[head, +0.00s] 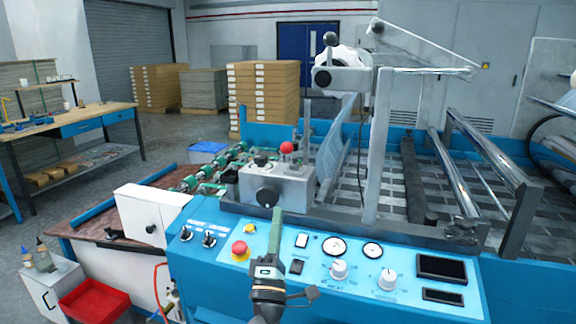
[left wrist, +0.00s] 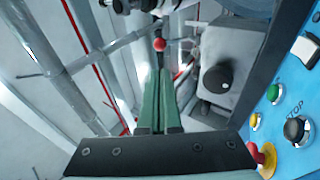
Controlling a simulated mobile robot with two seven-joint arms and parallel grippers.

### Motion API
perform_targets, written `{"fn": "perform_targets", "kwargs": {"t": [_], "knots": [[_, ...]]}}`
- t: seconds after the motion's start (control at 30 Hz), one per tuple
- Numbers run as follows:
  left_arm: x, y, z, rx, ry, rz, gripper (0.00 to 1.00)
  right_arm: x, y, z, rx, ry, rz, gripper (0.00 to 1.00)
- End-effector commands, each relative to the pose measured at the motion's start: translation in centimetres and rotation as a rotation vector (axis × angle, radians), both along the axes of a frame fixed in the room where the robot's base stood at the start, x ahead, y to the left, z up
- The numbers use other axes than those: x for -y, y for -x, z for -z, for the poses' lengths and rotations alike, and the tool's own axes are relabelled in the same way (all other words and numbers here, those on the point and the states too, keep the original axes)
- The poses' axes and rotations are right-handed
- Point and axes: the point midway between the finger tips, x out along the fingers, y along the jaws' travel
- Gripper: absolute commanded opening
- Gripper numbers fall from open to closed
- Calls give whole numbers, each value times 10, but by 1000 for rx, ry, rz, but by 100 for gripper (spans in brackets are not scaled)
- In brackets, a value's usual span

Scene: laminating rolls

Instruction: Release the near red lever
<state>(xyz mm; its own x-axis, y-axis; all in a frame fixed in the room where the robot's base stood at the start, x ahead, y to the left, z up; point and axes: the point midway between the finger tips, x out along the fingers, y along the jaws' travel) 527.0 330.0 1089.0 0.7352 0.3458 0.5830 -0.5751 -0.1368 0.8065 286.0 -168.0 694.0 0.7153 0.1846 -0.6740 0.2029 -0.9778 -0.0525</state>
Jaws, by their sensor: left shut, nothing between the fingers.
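The red lever shows as a red ball knob (head: 286,147) on top of a grey control block (head: 300,188) on the machine. In the left wrist view the red knob (left wrist: 159,44) sits on a short dark stem just beyond my fingertips. My left gripper (head: 278,212) has green fingers pressed together, with nothing between them. In the head view it points up at the front of the grey block, below the knob. Its fingers (left wrist: 158,85) also show in the left wrist view. I cannot tell whether they touch the lever. My right gripper is out of view.
A blue control panel (head: 320,285) with a red emergency button (head: 240,250), gauges and knobs lies below the gripper. A black knob (head: 267,197) juts from the grey block. Metal rollers and frame (head: 480,160) stand at right. A red tray (head: 95,303) is at lower left.

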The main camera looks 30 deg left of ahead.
Motion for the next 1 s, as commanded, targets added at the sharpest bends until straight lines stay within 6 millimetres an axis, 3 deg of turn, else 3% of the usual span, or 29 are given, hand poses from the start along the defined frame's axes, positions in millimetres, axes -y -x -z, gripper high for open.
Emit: {"fn": "perform_targets", "kwargs": {"t": [0.23,0.7,1.0], "knots": [[-8,-18,-18,2,-2,0,0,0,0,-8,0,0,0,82],[-41,-87,-71,0,-3,-1,0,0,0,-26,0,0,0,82],[-48,-103,-82,-1,-3,0,0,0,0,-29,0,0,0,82]]}}
